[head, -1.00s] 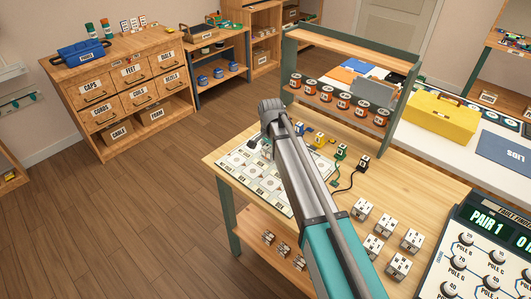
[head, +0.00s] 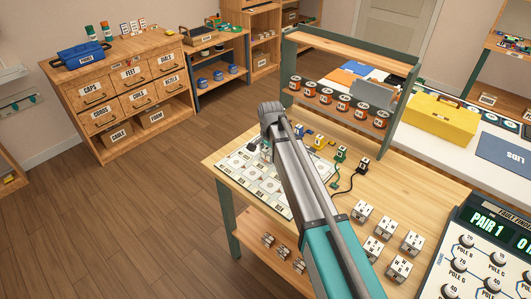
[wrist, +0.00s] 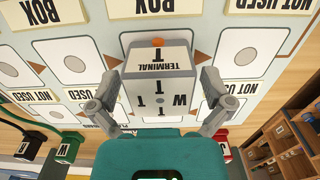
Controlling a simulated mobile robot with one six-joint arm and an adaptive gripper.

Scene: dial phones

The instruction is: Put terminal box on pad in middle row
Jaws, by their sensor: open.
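The terminal box (wrist: 158,66), a pale grey-white block marked TERMINAL, W and T with an orange dot, stands in the middle of the wrist view. My gripper (wrist: 157,84) is open, with one finger on each side of the box and visible gaps to it. The box appears to rest on the printed board (wrist: 35,58), which has rows of pale pads with round marks and BOX or NOT USED labels. The board lies at the left of the bench in the head view (head: 266,199). My arm hides most of the gripper and box there.
Several white boxes (head: 397,267) stand on the bench (head: 330,222) right of my arm. Green and black plugs with cords (head: 362,164) lie behind the board. A shelf with several orange-brown tins (head: 343,104) stands at the back.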

